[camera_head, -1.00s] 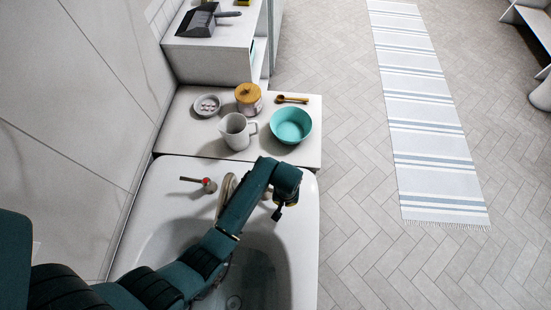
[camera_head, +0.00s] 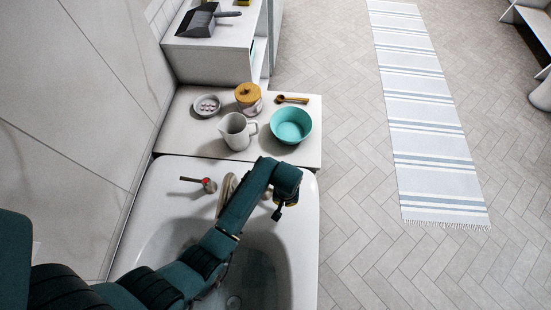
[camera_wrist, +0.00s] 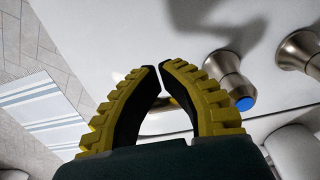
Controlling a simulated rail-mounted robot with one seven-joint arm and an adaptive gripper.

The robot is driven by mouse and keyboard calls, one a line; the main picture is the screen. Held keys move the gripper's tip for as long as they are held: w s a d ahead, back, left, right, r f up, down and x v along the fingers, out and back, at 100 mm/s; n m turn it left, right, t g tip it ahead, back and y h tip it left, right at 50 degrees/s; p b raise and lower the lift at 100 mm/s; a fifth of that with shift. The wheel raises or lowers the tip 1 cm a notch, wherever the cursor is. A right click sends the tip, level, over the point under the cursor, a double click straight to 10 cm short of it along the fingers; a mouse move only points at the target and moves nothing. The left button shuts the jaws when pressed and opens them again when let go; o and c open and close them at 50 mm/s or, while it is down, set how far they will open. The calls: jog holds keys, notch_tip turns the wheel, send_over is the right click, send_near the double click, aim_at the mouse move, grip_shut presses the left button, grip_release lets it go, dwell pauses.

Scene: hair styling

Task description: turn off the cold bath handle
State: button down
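The cold bath handle shows in the wrist view as a bronze knob (camera_wrist: 226,72) with a blue cap, just right of my gripper. A thin brassy part, seemingly its lever, shows in the gap between my fingers; the right finger hides where it joins the knob. My gripper (camera_wrist: 159,68) has its fingertips drawn nearly together, and I see no firm grip on the lever. In the head view my arm covers most of the cold handle. The hot handle (camera_head: 209,185), with a red cap and a lever to the left, stands left of the bronze spout (camera_head: 227,190).
The white bathtub (camera_head: 307,235) lies under my arm. On the ledge behind it are a white pitcher (camera_head: 237,132), a teal bowl (camera_head: 291,124), a lidded jar (camera_head: 248,97), a small dish (camera_head: 207,105) and a wooden spoon (camera_head: 292,99). The floor to the right is open, with a striped rug (camera_head: 420,125).

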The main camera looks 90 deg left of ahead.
jog(key=shift+w+a+b, duration=0.2)
jog(key=shift+a+b, duration=0.05)
jog(key=shift+a, duration=0.25)
jog(key=shift+w+a+b, duration=0.2)
jog(key=shift+a, duration=0.35)
jog(key=shift+r, duration=0.1)
jog(key=shift+s+d+r+p, duration=0.1)
jog(key=shift+d+p, duration=0.55)
jog(key=shift+p, duration=0.1)
notch_tip(320, 180, up, 7)
jog(key=p, duration=0.7)
jog(key=shift+f, duration=0.2)
